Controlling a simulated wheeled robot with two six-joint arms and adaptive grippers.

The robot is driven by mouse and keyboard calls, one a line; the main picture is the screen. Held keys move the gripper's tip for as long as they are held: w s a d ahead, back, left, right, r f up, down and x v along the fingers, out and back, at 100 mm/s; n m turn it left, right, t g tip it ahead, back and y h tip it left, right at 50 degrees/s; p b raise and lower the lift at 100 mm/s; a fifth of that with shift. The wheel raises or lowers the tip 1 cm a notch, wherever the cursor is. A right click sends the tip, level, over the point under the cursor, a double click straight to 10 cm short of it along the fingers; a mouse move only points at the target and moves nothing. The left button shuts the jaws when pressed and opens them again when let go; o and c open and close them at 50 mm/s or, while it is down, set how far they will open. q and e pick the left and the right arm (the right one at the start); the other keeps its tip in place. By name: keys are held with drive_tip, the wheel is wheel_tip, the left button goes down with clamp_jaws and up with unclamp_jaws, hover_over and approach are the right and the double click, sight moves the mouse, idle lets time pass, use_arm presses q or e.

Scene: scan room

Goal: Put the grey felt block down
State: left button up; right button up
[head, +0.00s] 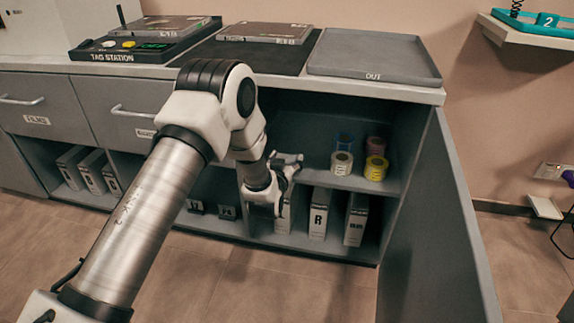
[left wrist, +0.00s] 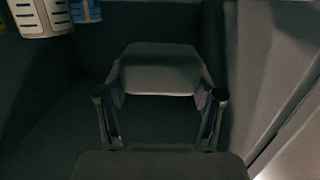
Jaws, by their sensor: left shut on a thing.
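The grey felt block (left wrist: 160,70) is between the fingertips of my left gripper (left wrist: 160,103) in the left wrist view. The two fingers press on its left and right sides, and its pale front edge faces the camera. In the head view my left gripper (head: 284,182) is at the open cabinet, at about the height of the middle shelf (head: 350,181), left of the tape rolls. The block cannot be made out in the head view. Whether it touches a surface cannot be told. My right gripper is not in view.
White (head: 341,163) and yellow (head: 376,168) rolls, with blue and pink ones behind, stand on the shelf. Binders (head: 319,213) stand below it. The open cabinet door (head: 430,235) is at the right. A grey OUT tray (head: 372,57) lies on the counter.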

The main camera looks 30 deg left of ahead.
sight(287, 154)
use_arm(q)
drive_tip(key=b+x, duration=0.1)
drive_tip(key=x, duration=0.2)
drive_tip(key=a+b+x, duration=0.1)
drive_tip(key=x, duration=0.3)
drive_tip(key=shift+w+a+b, duration=0.15)
drive_tip(key=shift+a+b, duration=0.15)
drive_tip(key=f+b, duration=0.1)
drive_tip(key=f, duration=0.1)
drive_tip(key=f+b, duration=0.1)
drive_tip(key=b, duration=0.1)
drive_tip(key=shift+w+a+f, duration=0.1)
drive_tip(key=shift+w+f, duration=0.15)
drive_tip(key=shift+f, duration=0.15)
drive_tip(key=shift+r, duration=0.25)
drive_tip(key=shift+f, duration=0.2)
drive_tip(key=o, duration=1.1)
drive_tip(key=shift+o, duration=0.2)
drive_tip(key=shift+r, duration=0.15)
